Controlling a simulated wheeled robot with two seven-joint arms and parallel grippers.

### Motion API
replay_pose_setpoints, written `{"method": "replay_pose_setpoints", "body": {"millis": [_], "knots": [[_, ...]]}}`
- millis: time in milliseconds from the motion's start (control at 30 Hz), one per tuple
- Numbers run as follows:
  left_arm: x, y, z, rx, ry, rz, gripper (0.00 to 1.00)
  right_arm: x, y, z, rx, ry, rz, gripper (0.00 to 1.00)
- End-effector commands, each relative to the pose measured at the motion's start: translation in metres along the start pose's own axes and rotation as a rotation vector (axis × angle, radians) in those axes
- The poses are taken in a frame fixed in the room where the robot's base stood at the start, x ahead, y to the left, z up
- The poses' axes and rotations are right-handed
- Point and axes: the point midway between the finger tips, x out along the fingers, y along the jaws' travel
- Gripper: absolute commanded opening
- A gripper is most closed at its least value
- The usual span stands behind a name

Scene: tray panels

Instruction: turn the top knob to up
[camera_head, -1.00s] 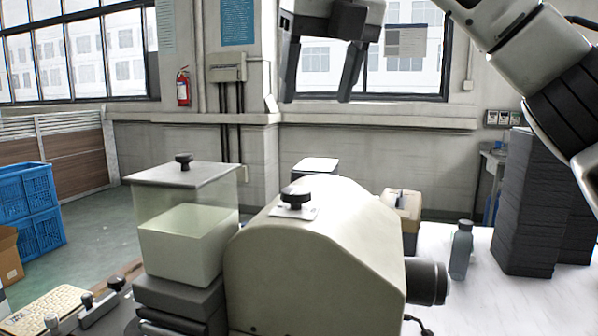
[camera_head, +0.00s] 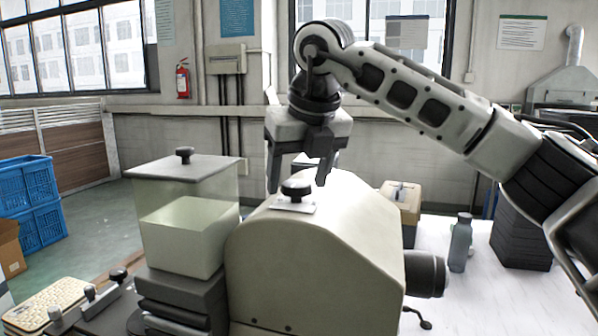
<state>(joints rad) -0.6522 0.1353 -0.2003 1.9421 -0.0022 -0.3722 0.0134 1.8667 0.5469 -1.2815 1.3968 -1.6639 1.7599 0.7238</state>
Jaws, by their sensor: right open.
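The top knob (camera_head: 295,188) is a black round knob on a small white plate on top of a cream, rounded machine housing (camera_head: 300,255). My right gripper (camera_head: 297,186) points down over the housing with its two dark fingers spread apart. The fingers are at about the knob's height in the picture, one to its left and one to its right and a little higher. I cannot tell whether they touch the knob. Which way the knob is turned is too small to read. My left gripper does not show.
A clear-sided box (camera_head: 188,215) with a black-knobbed lid stands left of the housing. A dark cylinder (camera_head: 425,273) sticks out of the housing's right side. A grey bottle (camera_head: 461,243), a small tan box (camera_head: 401,205) and a dark stack (camera_head: 520,240) stand to the right.

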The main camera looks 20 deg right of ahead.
Motion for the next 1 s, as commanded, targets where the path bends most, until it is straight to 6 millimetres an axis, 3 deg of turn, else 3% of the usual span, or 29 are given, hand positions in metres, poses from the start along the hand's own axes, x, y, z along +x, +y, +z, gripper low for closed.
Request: {"method": "replay_pose_setpoints", "body": {"millis": [267,400,433,767,1000], "knots": [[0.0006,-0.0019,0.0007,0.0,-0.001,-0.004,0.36,0.0013,-0.0001,0.0,0.0,0.0,0.0,0.64],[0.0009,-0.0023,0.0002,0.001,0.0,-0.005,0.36,0.0011,-0.0002,0.0,0.0,0.0,0.0,0.25],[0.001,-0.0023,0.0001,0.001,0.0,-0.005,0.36,0.0011,-0.0002,0.0,0.0,0.0,0.0,0.2],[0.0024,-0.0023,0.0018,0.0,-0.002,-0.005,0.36,0.0012,0.0002,-0.0002,0.027,0.0,-0.011,0.2],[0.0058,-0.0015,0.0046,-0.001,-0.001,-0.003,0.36,0.0016,0.0021,-0.0002,0.141,-0.001,-0.06,0.2]]}}
